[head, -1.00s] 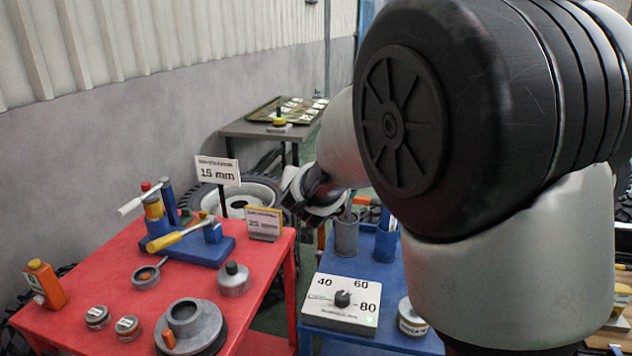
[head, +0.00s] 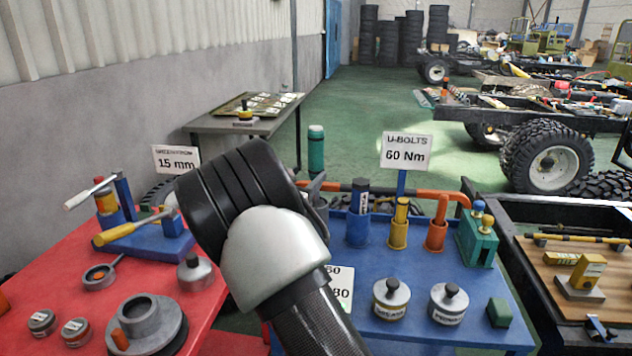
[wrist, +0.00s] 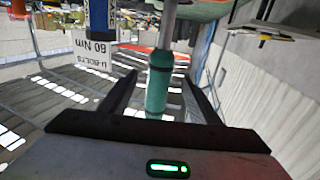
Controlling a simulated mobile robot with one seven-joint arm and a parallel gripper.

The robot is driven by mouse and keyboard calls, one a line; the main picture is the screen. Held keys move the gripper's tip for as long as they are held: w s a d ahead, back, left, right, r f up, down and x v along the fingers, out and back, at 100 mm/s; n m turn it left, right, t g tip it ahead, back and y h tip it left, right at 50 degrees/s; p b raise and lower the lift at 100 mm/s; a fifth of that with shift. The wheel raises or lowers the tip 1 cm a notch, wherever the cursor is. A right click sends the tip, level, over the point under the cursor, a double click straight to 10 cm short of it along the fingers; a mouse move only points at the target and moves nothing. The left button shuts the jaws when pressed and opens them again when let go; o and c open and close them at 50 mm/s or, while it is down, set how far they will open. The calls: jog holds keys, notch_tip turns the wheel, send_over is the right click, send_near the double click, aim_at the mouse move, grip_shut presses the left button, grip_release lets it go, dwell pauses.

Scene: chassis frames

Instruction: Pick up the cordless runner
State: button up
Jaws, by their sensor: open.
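An upright green cylinder with dark bands (head: 316,150) shows in the head view behind the blue table's far left side. It looks like the tool, but I cannot read any name on it. In the wrist view the green cylinder (wrist: 159,88) lies between the fingers of my gripper (wrist: 160,78), with a grey shaft running from its far end. My gripper is open, with gaps on both sides of the cylinder.
A blue table (head: 400,335) holds pots and sockets, with a U-bolts 60 Nm sign (head: 406,151) behind. A red table (head: 75,250) with fixtures is at left. An orange pipe (head: 440,195) runs along the blue table's back. A grey table (head: 215,124) stands by the wall.

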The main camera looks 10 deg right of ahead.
aim_at(313, 170)
jog(key=shift+x, duration=0.85)
jog(key=shift+f+b+x, duration=0.15)
jog(key=shift+b+x, duration=0.15)
jog(key=shift+x, duration=1.05)
jog(key=shift+f+b+x, duration=0.15)
jog(key=shift+b+x, duration=0.15)
jog(key=shift+x, duration=1.05)
grip_shut()
jog(key=shift+r, duration=0.2)
